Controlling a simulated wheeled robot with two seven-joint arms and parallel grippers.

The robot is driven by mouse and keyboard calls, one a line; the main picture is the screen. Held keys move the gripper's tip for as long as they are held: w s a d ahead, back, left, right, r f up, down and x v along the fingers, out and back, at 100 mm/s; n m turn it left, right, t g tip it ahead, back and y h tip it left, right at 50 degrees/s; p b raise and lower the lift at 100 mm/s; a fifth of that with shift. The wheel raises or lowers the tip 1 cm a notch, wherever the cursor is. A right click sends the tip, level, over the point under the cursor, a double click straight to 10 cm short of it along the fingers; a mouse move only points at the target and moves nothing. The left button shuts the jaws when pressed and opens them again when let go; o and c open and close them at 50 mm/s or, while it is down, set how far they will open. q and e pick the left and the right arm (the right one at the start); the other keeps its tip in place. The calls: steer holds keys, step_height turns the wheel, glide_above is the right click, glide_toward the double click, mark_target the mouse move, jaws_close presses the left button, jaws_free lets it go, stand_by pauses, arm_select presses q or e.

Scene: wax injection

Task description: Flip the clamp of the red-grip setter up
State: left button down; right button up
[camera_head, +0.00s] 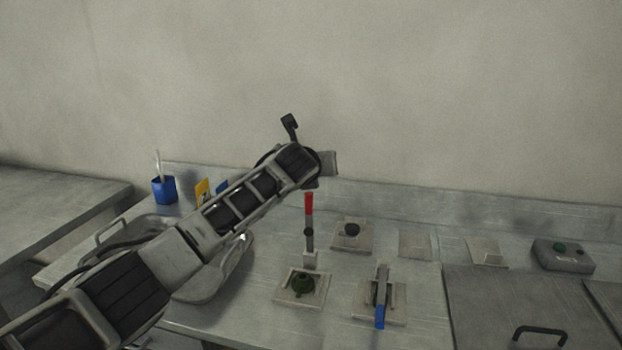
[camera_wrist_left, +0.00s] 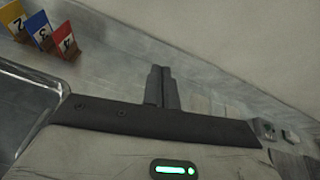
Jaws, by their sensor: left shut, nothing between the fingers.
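The red-grip setter (camera_head: 310,258) stands on the table in the head view, with a dark green round piece on its square base. Its lever stands upright, red grip (camera_head: 309,203) at the top. My left gripper (camera_head: 329,164) is above and slightly behind that grip in the picture, apparently apart from it. In the left wrist view its two fingers (camera_wrist_left: 162,86) are closed together with nothing between them. The red grip does not show in that view. A second setter with a blue grip (camera_head: 380,317) has its lever lying low toward the front. My right gripper is not in view.
A metal tray (camera_head: 243,262) lies under my left arm. A blue cup (camera_head: 164,189) and numbered markers (camera_head: 202,190) stand behind it. A plate with a black knob (camera_head: 351,236), pale plates (camera_head: 415,246) and a grey button box (camera_head: 563,256) are to the right. A lid handle (camera_head: 540,332) sticks up at front right.

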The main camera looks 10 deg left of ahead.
arm_select(q)
step_height(320, 180, up, 6)
steer(key=s, duration=0.1)
steer(key=shift+s, duration=0.3)
steer(key=shift+f, duration=0.1)
